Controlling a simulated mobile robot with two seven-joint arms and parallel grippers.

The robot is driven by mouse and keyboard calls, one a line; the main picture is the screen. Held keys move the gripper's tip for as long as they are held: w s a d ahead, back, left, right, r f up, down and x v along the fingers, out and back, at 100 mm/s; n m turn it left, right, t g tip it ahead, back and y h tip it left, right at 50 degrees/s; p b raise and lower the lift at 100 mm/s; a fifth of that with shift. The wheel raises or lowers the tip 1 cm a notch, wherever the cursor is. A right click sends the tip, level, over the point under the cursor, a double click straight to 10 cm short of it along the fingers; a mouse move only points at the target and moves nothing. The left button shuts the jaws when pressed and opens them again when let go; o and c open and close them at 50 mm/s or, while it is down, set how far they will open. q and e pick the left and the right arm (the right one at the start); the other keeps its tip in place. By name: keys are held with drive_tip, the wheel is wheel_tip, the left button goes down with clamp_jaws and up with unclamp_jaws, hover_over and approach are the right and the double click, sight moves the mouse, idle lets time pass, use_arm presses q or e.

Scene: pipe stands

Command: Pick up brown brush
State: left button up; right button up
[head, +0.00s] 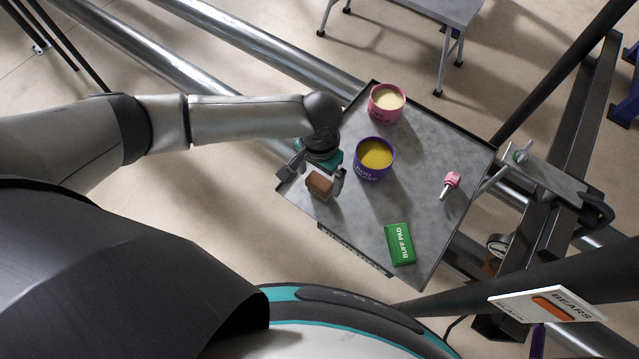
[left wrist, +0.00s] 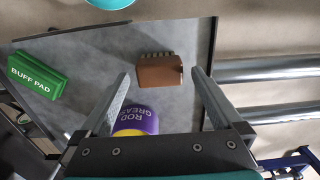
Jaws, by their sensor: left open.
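The brown brush (head: 319,184) lies on the grey metal tray (head: 420,165) near its left corner in the head view. In the left wrist view the brush (left wrist: 160,72) shows a brown block with a row of bristles along its far edge. My left gripper (head: 318,178) is open above the brush. In the left wrist view its two fingers (left wrist: 162,75) stand apart, one on each side of the brush, which lies between and beyond them. I cannot tell how far the fingertips are above the tray. My right gripper is not in view.
A purple tub (head: 372,163) stands close to the gripper's right. A pink tub (head: 386,104) stands farther back. A green buff pad (head: 400,245) and a small pink-handled tool (head: 451,184) lie on the tray. Large metal pipes (head: 270,50) run behind it.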

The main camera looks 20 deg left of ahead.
use_arm(q)
wheel_tip(320, 180, down, 2)
drive_tip(key=shift+f, duration=0.1)
drive_tip(key=c, duration=1.3)
